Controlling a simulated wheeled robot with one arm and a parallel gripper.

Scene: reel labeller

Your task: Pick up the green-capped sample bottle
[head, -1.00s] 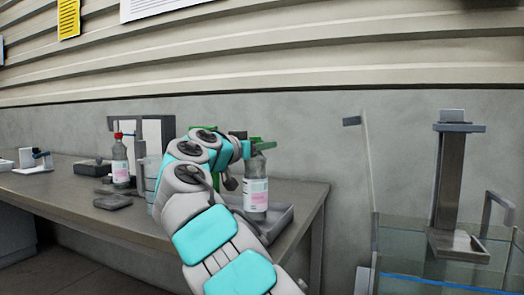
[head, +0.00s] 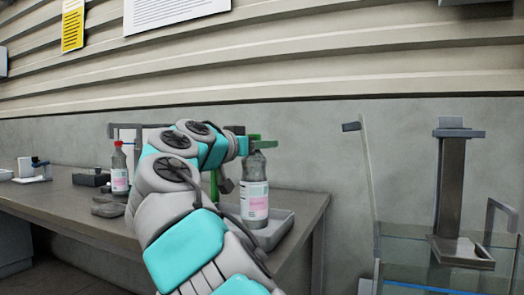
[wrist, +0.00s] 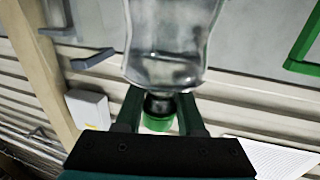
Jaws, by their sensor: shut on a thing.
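The green-capped sample bottle (head: 256,187) is a clear, upright bottle with a white and pink label, at the front of the grey tray in the head view. My gripper (head: 257,141) is at its top and hides most of the cap there. In the wrist view my gripper (wrist: 160,112) has one dark green finger on each side of the bottle's neck and green cap (wrist: 157,124), shut on it. The clear bottle body (wrist: 168,50) extends away from the fingers. Whether its base touches the tray is hard to tell.
A red-capped bottle (head: 119,170) stands on the bench (head: 60,203) to the left, beyond my arm. The grey tray (head: 284,226) is near the bench's right end. A glass-walled tank (head: 405,262) and a metal column (head: 451,190) stand to the right, past a gap.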

